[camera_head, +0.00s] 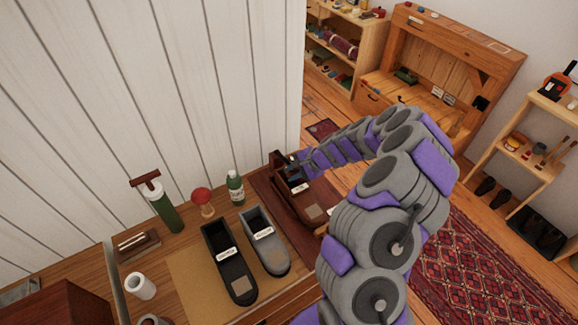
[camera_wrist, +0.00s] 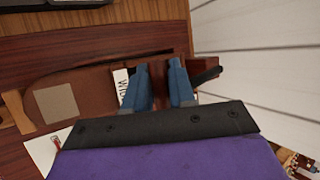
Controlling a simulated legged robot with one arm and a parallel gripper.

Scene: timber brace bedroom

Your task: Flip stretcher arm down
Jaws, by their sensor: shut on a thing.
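A brown shoe-shaped stretcher (camera_head: 310,207) with a tan square patch lies on a dark red-brown mat at the bench's right end. In the wrist view its body (camera_wrist: 92,92) extends left of my gripper, with a white lettered label beside the fingers. My gripper (camera_head: 294,170) is at the stretcher's far end. In the wrist view my gripper's (camera_wrist: 161,88) two blue fingers close around a narrow brown piece (camera_wrist: 161,76), which appears to be the stretcher arm. A dark rod end (camera_wrist: 208,76) shows right of the fingers. The arm's exact tilt is hidden.
A black shoe (camera_head: 234,275) and a grey shoe (camera_head: 266,248) lie left of the stretcher. A green bottle (camera_head: 235,188), a red-topped item (camera_head: 203,201) and a green cylinder (camera_head: 164,210) stand behind them. The white plank wall (camera_head: 200,80) rises close behind the bench.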

